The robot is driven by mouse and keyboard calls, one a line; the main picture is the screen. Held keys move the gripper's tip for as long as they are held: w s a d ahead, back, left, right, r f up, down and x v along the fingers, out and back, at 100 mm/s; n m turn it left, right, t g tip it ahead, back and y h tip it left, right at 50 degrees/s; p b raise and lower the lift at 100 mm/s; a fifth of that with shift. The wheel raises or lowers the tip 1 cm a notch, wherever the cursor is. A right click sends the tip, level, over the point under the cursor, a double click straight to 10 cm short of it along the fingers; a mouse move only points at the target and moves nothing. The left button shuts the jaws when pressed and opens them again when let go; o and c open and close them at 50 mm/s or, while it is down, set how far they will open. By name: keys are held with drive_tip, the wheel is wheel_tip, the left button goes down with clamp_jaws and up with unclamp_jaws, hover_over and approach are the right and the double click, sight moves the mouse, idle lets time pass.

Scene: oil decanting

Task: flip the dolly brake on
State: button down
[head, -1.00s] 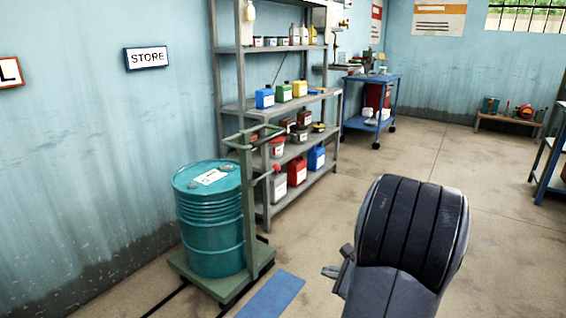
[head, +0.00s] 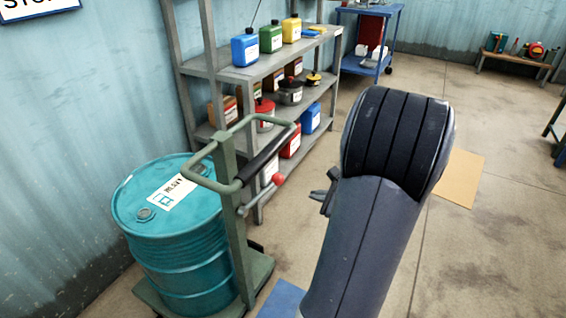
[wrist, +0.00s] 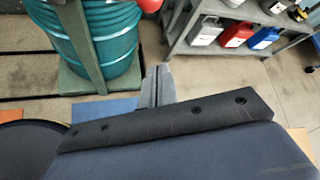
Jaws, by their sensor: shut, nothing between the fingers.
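The green dolly (head: 235,225) carries a teal drum (head: 172,235) with a white label on its lid. A short grey lever with a red knob (head: 278,180), which looks like the brake, sticks out from the dolly post, angled up to the right. The red knob is cut by the top edge of the wrist view (wrist: 150,4). My gripper (head: 317,197) is shut and empty, to the right of the knob in the head view and apart from it. In the wrist view its fingers (wrist: 158,84) show below the knob.
A grey shelf (head: 245,72) with jugs and cans stands behind the dolly. A blue mat (head: 283,298) lies on the floor beside the dolly. A blue cart (head: 368,62) stands at the back. Floor to the right is mostly clear, with a tan sheet (head: 458,180).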

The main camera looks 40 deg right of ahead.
sight(266, 191)
drive_tip(key=shift+w+d, duration=0.2)
drive_tip(key=shift+w, duration=0.25)
drive_tip(key=shift+w, duration=0.1)
drive_tip(key=b+x, duration=0.2)
drive_tip(key=x, duration=0.8)
drive_tip(key=shift+w+a+r, duration=0.1)
drive_tip(key=shift+a+r, duration=0.45)
drive_tip(key=shift+r, duration=0.3)
drive_tip(key=shift+w+a+r, duration=0.1)
drive_tip(key=shift+a+r, duration=0.45)
drive_tip(key=shift+r, duration=0.3)
drive_tip(key=shift+s+r+b, duration=0.1)
drive_tip(key=shift+r+b, duration=0.05)
drive_tip(key=shift+b, duration=0.2)
